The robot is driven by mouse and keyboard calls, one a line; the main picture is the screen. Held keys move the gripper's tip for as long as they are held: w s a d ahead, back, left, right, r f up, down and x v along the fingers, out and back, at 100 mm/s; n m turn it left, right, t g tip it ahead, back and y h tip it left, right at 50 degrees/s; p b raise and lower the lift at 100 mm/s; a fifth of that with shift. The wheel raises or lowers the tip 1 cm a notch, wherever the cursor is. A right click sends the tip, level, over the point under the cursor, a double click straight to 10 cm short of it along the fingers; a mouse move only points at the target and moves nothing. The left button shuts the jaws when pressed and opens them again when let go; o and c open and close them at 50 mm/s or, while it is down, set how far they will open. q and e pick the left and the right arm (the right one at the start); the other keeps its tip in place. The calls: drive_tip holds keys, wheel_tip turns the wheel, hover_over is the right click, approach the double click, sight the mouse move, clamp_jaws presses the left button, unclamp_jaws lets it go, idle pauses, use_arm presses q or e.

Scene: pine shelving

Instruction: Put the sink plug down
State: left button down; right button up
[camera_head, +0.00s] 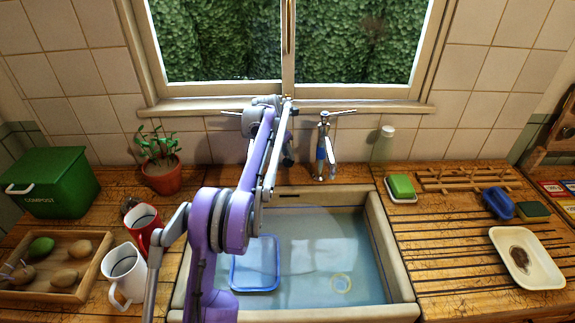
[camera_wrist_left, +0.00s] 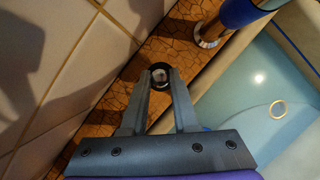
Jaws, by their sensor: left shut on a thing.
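The sink plug shows in the left wrist view as a small black round disc (camera_wrist_left: 160,67) with a pale metallic middle. It is between the fingertips of my left gripper (camera_wrist_left: 160,78), which is shut on it. Below is the wooden ledge (camera_wrist_left: 112,68) behind the sink, beside the tiled wall. I cannot tell whether the plug touches the ledge. In the head view my left gripper (camera_head: 287,158) points down behind the sink, left of the tap, and the plug cannot be made out. My right gripper is not in view.
The tap (camera_head: 325,148) stands just right of my left gripper. The sink (camera_head: 402,287) holds water, a blue-rimmed tub (camera_head: 255,264) and a pale ring (camera_head: 341,284). A potted plant (camera_head: 162,173) stands left.

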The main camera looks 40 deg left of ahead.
sight(287, 162)
use_arm(q)
drive_tip(key=shift+f, duration=2.25)
drive_tip(key=shift+f, duration=0.1)
drive_tip(key=c, duration=0.7)
unclamp_jaws()
drive_tip(key=v, duration=1.2)
drive_tip(key=shift+w+d, duration=0.1)
